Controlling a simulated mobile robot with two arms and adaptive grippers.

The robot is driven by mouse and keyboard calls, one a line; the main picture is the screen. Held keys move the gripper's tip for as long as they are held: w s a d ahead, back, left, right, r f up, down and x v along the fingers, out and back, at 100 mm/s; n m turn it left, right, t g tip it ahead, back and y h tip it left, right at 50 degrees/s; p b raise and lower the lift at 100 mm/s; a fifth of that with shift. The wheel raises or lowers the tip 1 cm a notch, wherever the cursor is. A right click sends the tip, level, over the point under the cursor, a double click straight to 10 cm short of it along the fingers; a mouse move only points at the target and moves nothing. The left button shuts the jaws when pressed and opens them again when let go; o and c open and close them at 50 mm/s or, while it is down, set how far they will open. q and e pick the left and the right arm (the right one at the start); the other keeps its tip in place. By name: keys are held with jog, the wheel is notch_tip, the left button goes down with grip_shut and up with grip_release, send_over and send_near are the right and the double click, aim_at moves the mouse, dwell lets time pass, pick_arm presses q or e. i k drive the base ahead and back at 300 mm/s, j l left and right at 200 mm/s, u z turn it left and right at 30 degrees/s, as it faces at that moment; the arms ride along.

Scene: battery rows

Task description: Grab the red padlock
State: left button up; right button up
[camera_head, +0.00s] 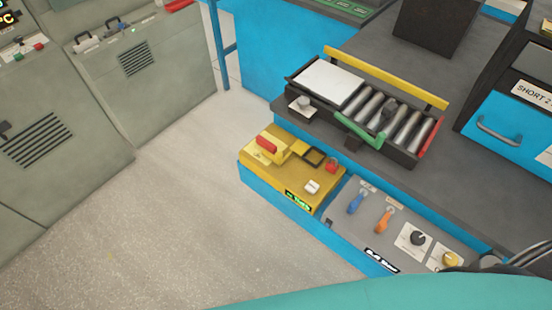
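Two small red pieces show on the yellow panel (268,178) of the low blue cabinet. One is a longer red block (266,144) at the panel's left, beside a yellow raised part. The other is a small red piece (331,165) at the panel's right end, next to a dark square frame. They are too small for me to tell whether either is the red padlock. No gripper fingers are visible, and neither gripper touches the panel.
A grey panel (347,222) with blue and orange levers and knobs adjoins the yellow one. Above is a roller tray (369,84) with a green handle. A teal shape covers the bottom right edge. Grey cabinets (50,125) stand left. The floor (180,210) between is clear.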

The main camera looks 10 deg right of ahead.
aim_at(332, 167)
jog(key=j+z, duration=0.1)
jog(key=z, duration=0.3)
jog(key=i+j+z, duration=0.1)
jog(key=z, duration=0.35)
jog(key=j+z, duration=0.15)
jog(key=z, duration=0.25)
jog(key=i+j+z, duration=0.1)
jog(key=z, duration=0.3)
